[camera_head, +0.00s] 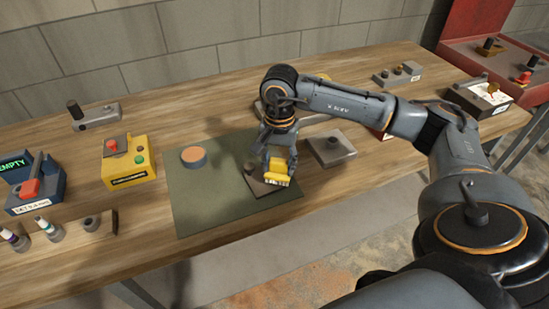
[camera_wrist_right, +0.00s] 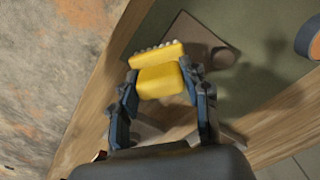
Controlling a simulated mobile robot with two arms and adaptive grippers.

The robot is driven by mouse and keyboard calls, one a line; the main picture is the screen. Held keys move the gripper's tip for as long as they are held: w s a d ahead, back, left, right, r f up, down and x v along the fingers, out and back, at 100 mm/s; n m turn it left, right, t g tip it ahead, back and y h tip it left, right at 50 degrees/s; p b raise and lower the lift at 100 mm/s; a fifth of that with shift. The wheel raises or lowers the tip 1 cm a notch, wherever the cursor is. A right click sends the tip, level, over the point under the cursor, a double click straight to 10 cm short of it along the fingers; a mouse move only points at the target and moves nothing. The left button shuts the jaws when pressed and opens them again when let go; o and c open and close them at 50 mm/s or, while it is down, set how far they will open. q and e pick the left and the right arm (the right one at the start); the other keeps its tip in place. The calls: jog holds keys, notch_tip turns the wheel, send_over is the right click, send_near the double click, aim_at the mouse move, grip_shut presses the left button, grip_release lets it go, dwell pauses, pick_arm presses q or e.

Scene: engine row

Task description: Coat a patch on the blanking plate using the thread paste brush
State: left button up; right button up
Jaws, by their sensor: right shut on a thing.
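My right gripper (camera_head: 279,166) is shut on the yellow thread paste brush (camera_head: 278,175), whose row of pale bristles faces away from the gripper. The right wrist view shows the brush (camera_wrist_right: 160,80) between the two fingers of the right gripper (camera_wrist_right: 161,86). The flat brown blanking plate (camera_head: 262,189) with a dark knob lies on the green mat, partly hidden by the brush and gripper. The plate (camera_wrist_right: 180,40) also shows beyond the bristles in the right wrist view. I cannot tell whether the bristles touch it. My left gripper is not in view.
An orange-topped round tin (camera_head: 194,157) stands on the green mat (camera_head: 205,205). A yellow box with buttons (camera_head: 130,165) is left of the mat. A grey block with a knob (camera_head: 331,149) is close to the right of the gripper. The mat's front left is clear.

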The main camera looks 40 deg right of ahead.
jog(key=shift+s+a, duration=0.1)
jog(key=shift+s, duration=0.45)
jog(key=shift+r+b, duration=0.1)
jog(key=shift+b, duration=0.2)
jog(key=shift+w+d+r+b, duration=0.15)
jog(key=shift+w+b, duration=0.25)
jog(key=shift+w, duration=0.9)
jog(key=shift+w+d+r+b, duration=0.1)
jog(key=shift+w+d+b, duration=0.2)
jog(key=shift+w, duration=1.95)
notch_tip(320, 180, up, 6)
jog(key=p, duration=0.3)
